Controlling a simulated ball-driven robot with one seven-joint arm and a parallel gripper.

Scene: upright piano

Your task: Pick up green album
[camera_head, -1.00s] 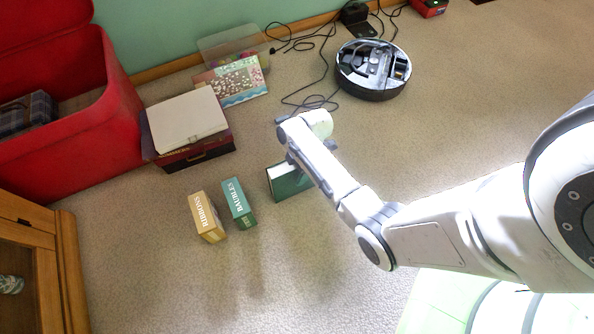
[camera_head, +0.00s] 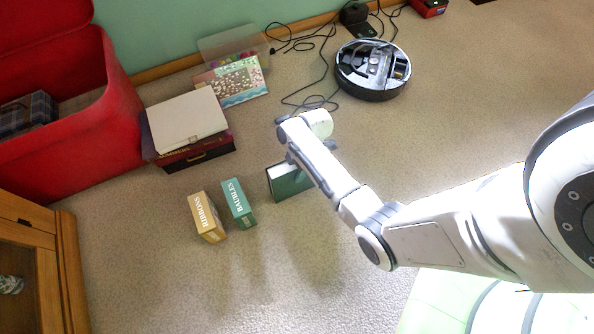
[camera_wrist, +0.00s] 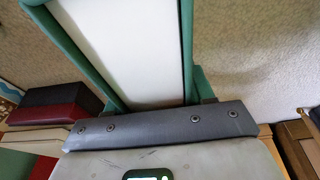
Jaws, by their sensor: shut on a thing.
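The green album (camera_head: 288,182) has a green cover and white page edges. In the head view it is on or just over the carpet, right of the two boxes, partly hidden by my arm. In the wrist view the album (camera_wrist: 125,50) fills the upper middle, its white pages between two green covers. My gripper (camera_wrist: 158,100) is shut on the green album, which sits right against the grey gripper body. In the head view my wrist hides the fingers. I cannot tell whether the album touches the floor.
A teal BAUBLES box (camera_head: 239,204) and a tan RIBBONS box (camera_head: 206,217) stand left of the album. A dark red case (camera_head: 196,155) with a pale folder (camera_head: 187,117), an open red chest (camera_head: 75,150) and a robot vacuum (camera_head: 373,69) lie behind. Carpet in front is clear.

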